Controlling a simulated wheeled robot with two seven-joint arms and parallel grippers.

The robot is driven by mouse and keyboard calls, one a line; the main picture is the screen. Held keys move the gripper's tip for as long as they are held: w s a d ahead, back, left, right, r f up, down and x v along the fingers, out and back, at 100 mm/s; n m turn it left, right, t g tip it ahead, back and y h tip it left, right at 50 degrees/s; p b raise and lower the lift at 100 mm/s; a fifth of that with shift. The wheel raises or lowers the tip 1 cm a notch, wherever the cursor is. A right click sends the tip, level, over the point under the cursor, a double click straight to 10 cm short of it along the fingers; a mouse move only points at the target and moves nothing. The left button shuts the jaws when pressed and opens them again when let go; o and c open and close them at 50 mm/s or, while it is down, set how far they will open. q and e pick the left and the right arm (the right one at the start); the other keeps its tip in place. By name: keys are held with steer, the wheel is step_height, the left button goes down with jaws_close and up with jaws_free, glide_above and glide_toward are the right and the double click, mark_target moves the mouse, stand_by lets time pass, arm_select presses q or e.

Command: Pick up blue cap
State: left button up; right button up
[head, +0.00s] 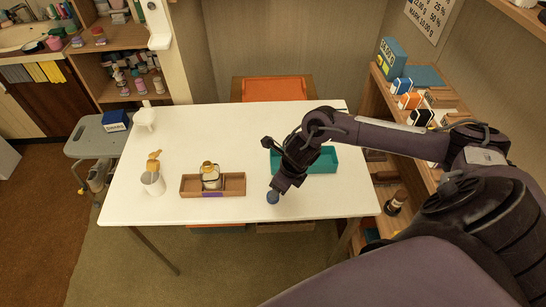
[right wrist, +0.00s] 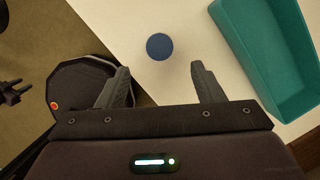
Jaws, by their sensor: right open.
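The blue cap (head: 272,198) lies on the white table (head: 230,128) near its front edge. In the right wrist view the round dark blue cap (right wrist: 160,46) lies just beyond the fingertips, roughly centred between them. My right gripper (right wrist: 160,78) is open with nothing between its fingers. In the head view my right gripper (head: 277,188) points down, close above the cap; its fingertips are hard to make out there. My left gripper is not in the head view.
A teal tray (head: 322,161) stands right of the cap, partly behind my right arm. A wooden tray (head: 194,187) holding a bottle (head: 210,174) and a white cup (head: 153,183) stand to the left. The table's middle is clear. A shelf (head: 382,92) stands at the right.

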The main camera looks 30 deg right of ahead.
steer(key=p+x, duration=0.1)
steer(key=x, duration=0.6)
steer(key=shift+w+a+f, duration=0.1)
steer(key=shift+w+f, duration=0.05)
steer(key=shift+f, duration=0.1)
steer(key=c, duration=1.1)
